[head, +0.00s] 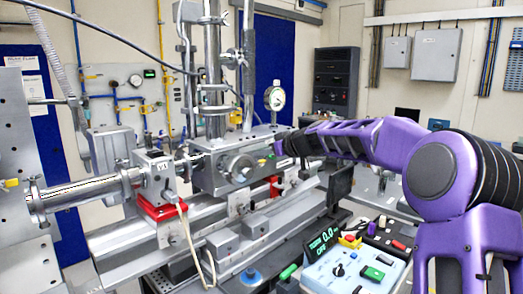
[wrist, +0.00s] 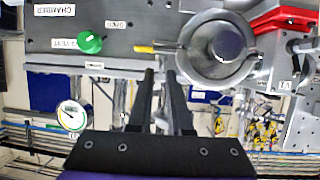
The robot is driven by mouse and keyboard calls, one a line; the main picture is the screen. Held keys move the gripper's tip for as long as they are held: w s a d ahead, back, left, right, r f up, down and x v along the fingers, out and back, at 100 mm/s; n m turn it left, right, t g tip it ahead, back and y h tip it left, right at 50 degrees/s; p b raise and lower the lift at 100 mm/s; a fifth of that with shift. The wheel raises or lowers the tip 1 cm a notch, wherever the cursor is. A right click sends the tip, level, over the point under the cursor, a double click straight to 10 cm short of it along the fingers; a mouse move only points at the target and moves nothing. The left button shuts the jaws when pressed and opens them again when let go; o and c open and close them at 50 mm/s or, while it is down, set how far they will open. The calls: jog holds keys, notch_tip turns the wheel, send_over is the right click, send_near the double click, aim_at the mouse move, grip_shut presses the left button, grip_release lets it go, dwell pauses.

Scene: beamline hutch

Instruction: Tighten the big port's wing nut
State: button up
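The big port (wrist: 212,62) is a round metal flange with a dark centre on the chamber's face; it also shows in the head view (head: 238,168). A thin yellow piece (wrist: 150,48), seemingly the wing nut's handle, sticks out from the left of its clamp ring in the wrist view. My gripper (wrist: 160,73) has its two dark fingers apart with nothing between them. The fingertips lie just below the yellow piece in the wrist picture; I cannot tell the gap in depth. In the head view my gripper (head: 279,147) is at the chamber's right end, its fingers hardly visible.
The chamber (head: 205,178) stands on a metal rail. A green vent knob (wrist: 89,43) is on the chamber near the port. A dial gauge (head: 274,98) rises behind. A red bracket (head: 160,209) is left; a control panel (head: 355,270) stands in front.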

jog(key=shift+w+a+f, duration=0.25)
jog(key=shift+w+a, duration=0.05)
jog(key=shift+w, duration=0.1)
grip_shut()
dwell(1.3)
